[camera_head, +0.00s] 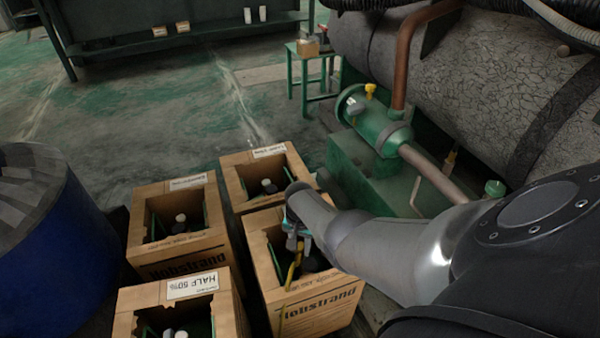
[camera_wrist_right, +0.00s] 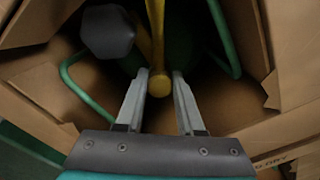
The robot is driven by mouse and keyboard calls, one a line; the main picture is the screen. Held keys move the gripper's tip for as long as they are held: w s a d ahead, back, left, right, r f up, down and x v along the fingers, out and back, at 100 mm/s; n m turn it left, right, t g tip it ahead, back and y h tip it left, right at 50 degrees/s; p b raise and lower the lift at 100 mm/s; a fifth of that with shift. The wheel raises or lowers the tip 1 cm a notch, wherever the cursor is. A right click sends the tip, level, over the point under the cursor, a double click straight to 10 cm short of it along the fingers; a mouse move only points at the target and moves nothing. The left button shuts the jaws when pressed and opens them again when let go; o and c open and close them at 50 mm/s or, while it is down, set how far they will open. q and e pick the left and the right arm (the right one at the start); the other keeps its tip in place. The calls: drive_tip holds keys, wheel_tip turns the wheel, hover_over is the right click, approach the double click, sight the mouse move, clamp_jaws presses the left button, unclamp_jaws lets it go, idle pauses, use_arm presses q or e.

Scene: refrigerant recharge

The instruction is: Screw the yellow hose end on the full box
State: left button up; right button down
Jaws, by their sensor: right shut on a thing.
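My right gripper (camera_head: 296,240) is inside the open top of the front right cardboard box (camera_head: 310,305). In the right wrist view its two grey fingers (camera_wrist_right: 160,98) are closed around the yellow hose end (camera_wrist_right: 159,85), a round yellow tip. The yellow hose (camera_head: 291,272) hangs over the box's front edge in the head view. A dark grey knob (camera_wrist_right: 107,31) and green bars (camera_wrist_right: 85,90) of the cylinder frame lie inside the box. My arm hides any label on this box, so I cannot tell its fill level. Whether the hose end touches a valve is hidden.
Other open boxes stand close by: one labelled HALF 50% (camera_head: 150,300), one at back left (camera_head: 150,263) and one at back middle (camera_head: 232,190). A blue drum (camera_head: 60,260) is at left. Green machinery (camera_head: 365,165) is at right.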

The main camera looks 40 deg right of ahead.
drive_tip(key=shift+a+m, duration=0.1)
drive_tip(key=shift+m, duration=1.7)
drive_tip(key=shift+m, duration=0.8)
drive_tip(key=c, duration=0.9)
unclamp_jaws()
drive_tip(key=shift+f+m, duration=0.1)
drive_tip(key=shift+m, duration=0.2)
drive_tip(key=shift+c, duration=0.2)
drive_tip(key=o, duration=0.5)
